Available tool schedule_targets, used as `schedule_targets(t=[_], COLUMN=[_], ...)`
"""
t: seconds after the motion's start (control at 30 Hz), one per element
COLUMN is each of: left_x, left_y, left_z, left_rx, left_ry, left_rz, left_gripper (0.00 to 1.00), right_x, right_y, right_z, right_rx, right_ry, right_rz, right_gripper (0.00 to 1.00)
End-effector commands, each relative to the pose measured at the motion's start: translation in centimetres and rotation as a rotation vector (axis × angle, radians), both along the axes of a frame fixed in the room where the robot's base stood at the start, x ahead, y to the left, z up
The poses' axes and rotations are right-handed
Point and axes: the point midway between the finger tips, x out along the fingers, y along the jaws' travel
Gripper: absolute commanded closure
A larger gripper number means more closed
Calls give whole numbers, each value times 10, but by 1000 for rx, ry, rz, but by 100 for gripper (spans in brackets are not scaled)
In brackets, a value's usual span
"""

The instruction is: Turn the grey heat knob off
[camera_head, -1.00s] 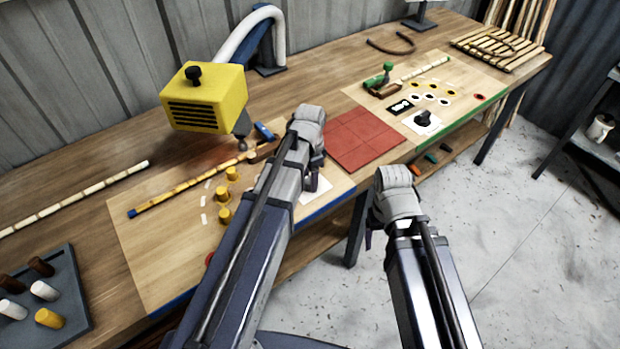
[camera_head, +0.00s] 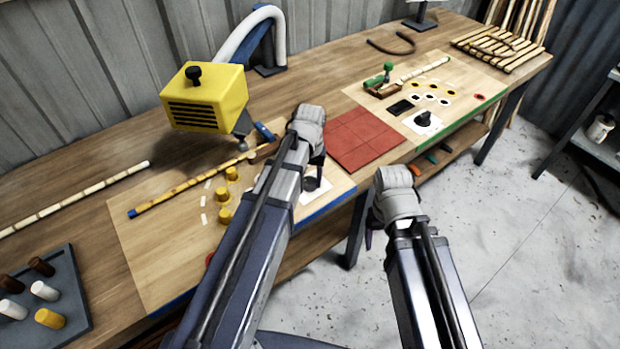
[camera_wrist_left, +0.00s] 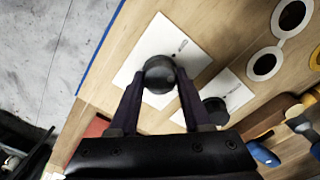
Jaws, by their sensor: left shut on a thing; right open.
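The grey heat knob (camera_wrist_left: 159,72) is a round dark knob on a white card (camera_wrist_left: 132,72) near the bench's front edge. My left gripper (camera_wrist_left: 160,86) is shut on it, one finger on each side, in the left wrist view. In the head view the knob (camera_head: 312,184) shows just below my left gripper (camera_head: 317,163), partly hidden by the arm. A second dark knob (camera_wrist_left: 215,108) sits on another card beside it in the wrist view. My right gripper (camera_head: 372,232) is open and empty in front of the bench, its fingers mostly hidden.
A yellow slotted box (camera_head: 205,98) with a nozzle (camera_head: 242,144) stands over a rattan pole (camera_head: 185,185). Yellow pegs (camera_head: 231,190) stand close to my left arm. A red mat (camera_head: 365,138) lies to the right. A black knob (camera_head: 423,118) is on the far-right board.

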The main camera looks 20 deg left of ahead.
Motion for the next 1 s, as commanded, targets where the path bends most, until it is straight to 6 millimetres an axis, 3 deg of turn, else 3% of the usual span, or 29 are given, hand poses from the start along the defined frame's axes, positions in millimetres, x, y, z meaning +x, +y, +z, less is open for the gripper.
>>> schedule_targets(t=[0.5,1.0], left_x=[0,0], left_y=[0,0], left_z=[0,0], left_rx=[0,0], left_ry=[0,0], left_rz=[415,568], left_gripper=[100,100], right_x=[0,0], right_y=[0,0], right_z=[0,0], right_rx=[0,0], right_ry=[0,0], right_rz=[0,0], right_gripper=[23,23])
